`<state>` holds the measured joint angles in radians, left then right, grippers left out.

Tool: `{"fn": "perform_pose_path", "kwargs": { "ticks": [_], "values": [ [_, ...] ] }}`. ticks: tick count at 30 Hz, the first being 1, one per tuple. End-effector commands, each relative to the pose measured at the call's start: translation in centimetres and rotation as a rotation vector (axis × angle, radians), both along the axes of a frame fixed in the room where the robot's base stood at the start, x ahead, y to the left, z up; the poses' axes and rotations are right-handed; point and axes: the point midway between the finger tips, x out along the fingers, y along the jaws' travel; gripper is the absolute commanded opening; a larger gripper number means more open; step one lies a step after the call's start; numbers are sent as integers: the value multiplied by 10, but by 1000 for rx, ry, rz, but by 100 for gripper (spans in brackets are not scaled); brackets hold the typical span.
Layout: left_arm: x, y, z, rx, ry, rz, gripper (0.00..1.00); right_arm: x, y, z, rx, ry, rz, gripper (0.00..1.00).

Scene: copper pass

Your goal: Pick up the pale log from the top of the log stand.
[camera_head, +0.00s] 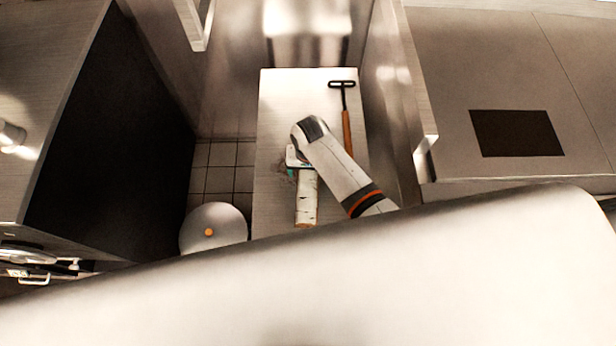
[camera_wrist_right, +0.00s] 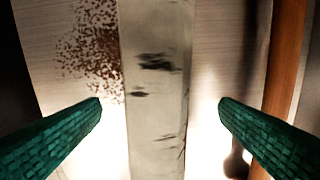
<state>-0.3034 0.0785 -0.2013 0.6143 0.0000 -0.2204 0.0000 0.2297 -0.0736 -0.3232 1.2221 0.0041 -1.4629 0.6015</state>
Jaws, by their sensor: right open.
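The pale log (camera_head: 307,202), whitish with dark bark marks, lies lengthwise on a light bench top in the head view. My right arm covers its far end there. In the right wrist view the pale log (camera_wrist_right: 157,90) runs from top to bottom through the middle. My right gripper (camera_head: 297,170) is over the far part of the log. In the wrist view the right gripper (camera_wrist_right: 160,102) is open, with one green finger on each side of the log and a gap on both sides. I cannot make out a separate log stand under the log. My left gripper does not show.
A long tool with a black T-shaped head and wooden handle (camera_head: 347,128) lies right of the log. Brown crumbs (camera_wrist_right: 92,50) lie left of it. A round white lidded thing (camera_head: 214,226) stands left of the bench. Counters (camera_head: 440,80) flank both sides.

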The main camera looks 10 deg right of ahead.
Motion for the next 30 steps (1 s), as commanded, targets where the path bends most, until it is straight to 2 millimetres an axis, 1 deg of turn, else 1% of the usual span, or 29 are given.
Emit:
{"fn": "perform_pose_path", "kwargs": {
  "ticks": [1,3,6,9,15,28,30],
  "values": [
    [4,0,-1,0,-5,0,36,0,2,-9,-1,4,1,84],
    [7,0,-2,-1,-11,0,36,0,3,-19,-1,3,1,84],
    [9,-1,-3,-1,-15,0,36,0,3,-30,0,1,2,84],
    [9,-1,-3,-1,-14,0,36,0,3,-34,1,1,2,84],
    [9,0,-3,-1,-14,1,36,0,3,-34,1,0,2,84],
    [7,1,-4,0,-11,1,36,0,3,-34,1,0,2,14],
    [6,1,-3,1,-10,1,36,1,3,-32,1,-2,2,14]
  ]
}}
